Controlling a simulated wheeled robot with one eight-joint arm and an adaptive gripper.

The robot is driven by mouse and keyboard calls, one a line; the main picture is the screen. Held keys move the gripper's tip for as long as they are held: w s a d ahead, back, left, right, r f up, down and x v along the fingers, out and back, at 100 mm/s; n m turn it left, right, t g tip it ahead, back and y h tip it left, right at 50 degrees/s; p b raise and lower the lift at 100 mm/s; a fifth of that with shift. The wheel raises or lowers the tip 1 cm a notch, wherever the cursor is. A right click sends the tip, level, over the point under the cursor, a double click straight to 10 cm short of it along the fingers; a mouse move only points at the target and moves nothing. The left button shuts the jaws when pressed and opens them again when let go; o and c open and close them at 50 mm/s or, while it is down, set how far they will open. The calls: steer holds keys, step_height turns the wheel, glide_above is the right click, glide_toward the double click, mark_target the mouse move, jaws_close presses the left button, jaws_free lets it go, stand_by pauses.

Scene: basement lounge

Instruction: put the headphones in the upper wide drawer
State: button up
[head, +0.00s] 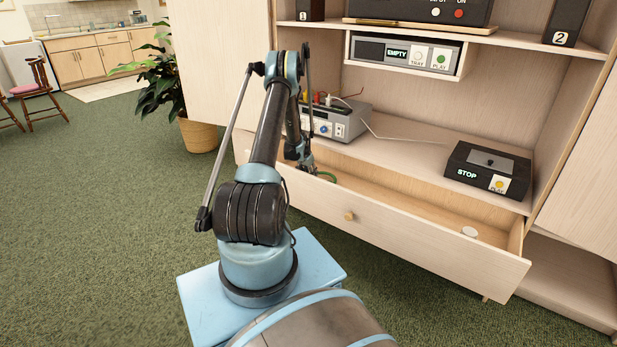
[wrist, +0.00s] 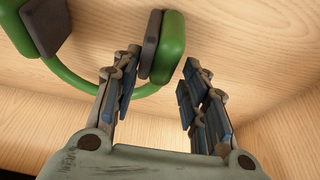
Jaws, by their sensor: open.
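The wide drawer (head: 430,240) below the cabinet shelf is pulled open. The green headphones (head: 327,177) are inside its left part, mostly hidden by my arm in the head view. In the wrist view the headphones (wrist: 172,48), with dark grey pads, lie on the pale wood. My gripper (wrist: 162,62) is open there, with one ear cup at its fingertips, between or just beyond them. I cannot tell whether the fingers touch it. In the head view my gripper (head: 306,168) reaches down into the drawer's left end.
On the shelf above stand a grey device (head: 335,122) with cables, close to my arm, and a black STOP box (head: 488,170). A potted plant (head: 197,132) stands left. Open green carpet lies at left.

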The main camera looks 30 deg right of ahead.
steer(key=s+a+r+n, duration=0.2)
steer(key=a+r, duration=0.7)
steer(key=r, duration=0.5)
steer(key=s+a+r+n, duration=0.1)
steer(key=s+a+r, duration=0.1)
steer(key=a+r, duration=1)
steer(key=s+a+r+n+y, duration=0.2)
steer(key=s+a+r+n, duration=0.1)
steer(key=s+a+r, duration=0.85)
steer(key=s+a+r+n+t, duration=0.1)
steer(key=s+a+r+n, duration=0.3)
steer(key=s+a, duration=1)
steer(key=s+a+f+n+y, duration=0.1)
steer(key=s+a+f, duration=0.2)
steer(key=s, duration=0.5)
steer(key=s+a+f+n+y, duration=0.1)
steer(key=s+a+f+n, duration=0.1)
steer(key=s+a, duration=0.3)
steer(key=s+f, duration=0.1)
steer(key=s, duration=0.2)
steer(key=shift+s+f+n, duration=0.15)
steer(key=shift+s+n, duration=0.1)
steer(key=shift+n, duration=0.05)
